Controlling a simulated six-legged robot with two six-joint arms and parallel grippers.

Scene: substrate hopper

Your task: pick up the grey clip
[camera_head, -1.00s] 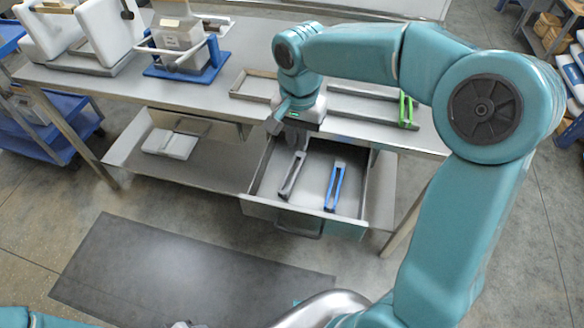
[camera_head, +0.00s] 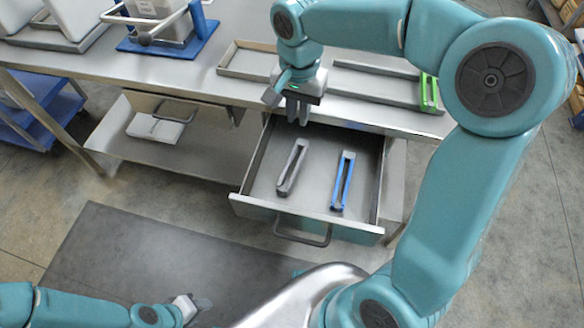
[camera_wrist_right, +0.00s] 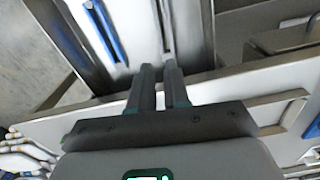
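The grey clip (camera_head: 293,167) lies in the open drawer, left of the blue clip (camera_head: 343,181). My right gripper (camera_head: 297,122) is above the back of the drawer, pointing down, apart from the grey clip. In the right wrist view its fingers (camera_wrist_right: 159,66) are close together with a narrow empty gap. Part of the grey clip (camera_wrist_right: 166,25) shows beyond the fingertips, with the blue clip (camera_wrist_right: 102,30) to the left. My left gripper (camera_head: 190,306) is low at the bottom of the head view, far from the clips; its finger gap is unclear.
The drawer (camera_head: 305,213) has raised walls and a front handle, under the bench (camera_head: 190,72). A green clip (camera_head: 428,93) stands at a tray on the bench. An empty shallow tray (camera_head: 249,60) is left of my right arm. A dark mat (camera_head: 130,255) covers the floor.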

